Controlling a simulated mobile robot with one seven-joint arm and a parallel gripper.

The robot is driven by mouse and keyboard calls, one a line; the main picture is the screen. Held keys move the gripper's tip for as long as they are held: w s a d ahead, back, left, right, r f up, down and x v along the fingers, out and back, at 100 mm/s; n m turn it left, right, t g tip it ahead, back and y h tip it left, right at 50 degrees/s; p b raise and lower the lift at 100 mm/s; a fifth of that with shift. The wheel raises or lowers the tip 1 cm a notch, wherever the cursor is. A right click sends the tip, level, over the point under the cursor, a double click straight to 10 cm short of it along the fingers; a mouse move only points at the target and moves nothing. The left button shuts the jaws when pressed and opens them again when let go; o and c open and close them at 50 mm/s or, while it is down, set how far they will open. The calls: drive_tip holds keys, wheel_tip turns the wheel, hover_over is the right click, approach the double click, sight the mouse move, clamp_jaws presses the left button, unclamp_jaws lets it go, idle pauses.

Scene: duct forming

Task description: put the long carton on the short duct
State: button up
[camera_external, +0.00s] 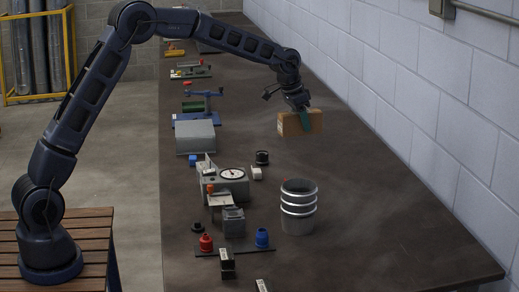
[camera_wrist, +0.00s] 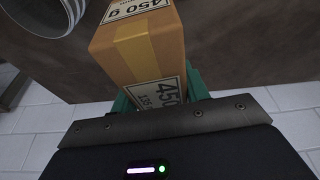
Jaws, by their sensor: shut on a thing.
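The long carton (camera_external: 291,124) is a brown box held above the bench at the back right. It also shows in the wrist view (camera_wrist: 140,45), with tape and white "450 g" labels. My gripper (camera_external: 304,118) is shut on it, with green fingers on its sides; they also show in the wrist view (camera_wrist: 160,92). The short duct (camera_external: 298,208) is a ribbed silver cylinder standing upright on the bench, nearer the camera than the carton and apart from it. Its round rim shows at the top left of the wrist view (camera_wrist: 62,22).
The dark bench (camera_external: 370,235) is clear to the right of the duct. A grey dial scale (camera_external: 232,185) stands left of the duct. A small black item (camera_external: 262,157) lies behind it. Red (camera_external: 206,243) and blue (camera_external: 262,238) pieces stand in front. A block wall (camera_external: 420,100) runs along the right.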

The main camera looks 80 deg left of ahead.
drive_tip(key=s+a+r+n, duration=0.1)
drive_tip(key=s+a, duration=0.1)
drive_tip(key=a, duration=0.5)
drive_tip(key=s+a+n, duration=0.1)
drive_tip(key=s+a, duration=0.1)
drive_tip(key=a, duration=0.6)
wheel_tip(320, 180, up, 3)
drive_tip(key=n+g+y, duration=0.1)
drive_tip(key=n+y, duration=0.1)
drive_tip(key=n, duration=0.3)
hover_over(191, 129)
drive_tip(key=s+d, duration=0.1)
wheel_tip(191, 129, down, 20)
drive_tip(key=shift+s+d+r, duration=0.1)
drive_tip(key=shift+d, duration=0.05)
drive_tip(key=o, duration=1.3)
drive_tip(key=v, duration=1.2)
